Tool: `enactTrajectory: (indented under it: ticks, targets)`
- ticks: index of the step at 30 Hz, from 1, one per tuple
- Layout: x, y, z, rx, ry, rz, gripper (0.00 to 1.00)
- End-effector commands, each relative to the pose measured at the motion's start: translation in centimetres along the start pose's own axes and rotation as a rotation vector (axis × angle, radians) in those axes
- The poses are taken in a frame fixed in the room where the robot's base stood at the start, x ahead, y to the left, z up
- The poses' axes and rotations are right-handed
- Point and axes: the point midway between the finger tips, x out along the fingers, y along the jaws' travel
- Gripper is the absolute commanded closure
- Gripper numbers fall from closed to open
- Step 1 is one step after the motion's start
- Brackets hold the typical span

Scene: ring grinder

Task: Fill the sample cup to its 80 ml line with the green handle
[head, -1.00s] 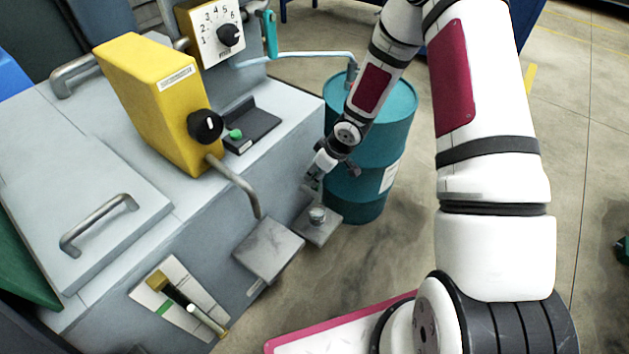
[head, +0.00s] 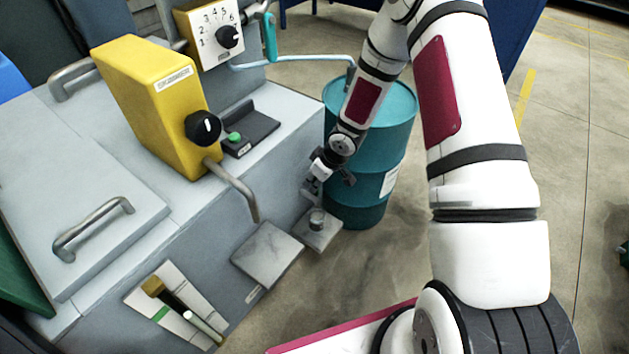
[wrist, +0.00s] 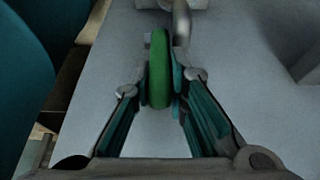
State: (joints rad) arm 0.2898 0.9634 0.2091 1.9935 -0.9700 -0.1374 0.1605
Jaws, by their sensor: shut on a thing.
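The green handle (wrist: 158,70) shows in the wrist view as an upright rounded green piece between my fingertips. My gripper (wrist: 161,88) is shut on it, with a fingertip at each side. A grey pipe (wrist: 181,22) shows just beyond it. In the head view my gripper (head: 311,188) is small, beside the right side of the grey machine, and the handle cannot be made out there. A small grey cup-like cylinder (head: 317,217), possibly the sample cup, stands on a small plate below my gripper. Its fill level and 80 ml line are not readable.
A teal drum (head: 372,125) stands close behind my gripper. The grey machine (head: 190,225) carries a yellow box (head: 150,105) with a black knob, and a bent pipe over a square plate (head: 268,255).

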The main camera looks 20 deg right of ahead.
Motion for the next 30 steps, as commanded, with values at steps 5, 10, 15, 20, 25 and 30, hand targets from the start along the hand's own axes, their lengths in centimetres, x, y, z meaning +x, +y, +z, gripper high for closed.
enactTrajectory:
  ticks: [5, 10, 15, 20, 25, 30]
  targets:
    - [0.2, 0.0, 0.4, 0.000, 0.046, -0.002, 1.00]
    - [0.1, 0.0, 1.2, 0.002, 0.157, -0.002, 1.00]
    - [-0.1, 0.0, 1.8, 0.004, 0.289, -0.002, 1.00]
    - [-0.2, 0.0, 2.2, 0.003, 0.387, -0.001, 1.00]
    - [-0.4, -0.1, 2.2, -0.001, 0.428, -0.001, 1.00]
    - [-0.5, -0.1, 2.1, -0.002, 0.429, -0.001, 1.00]
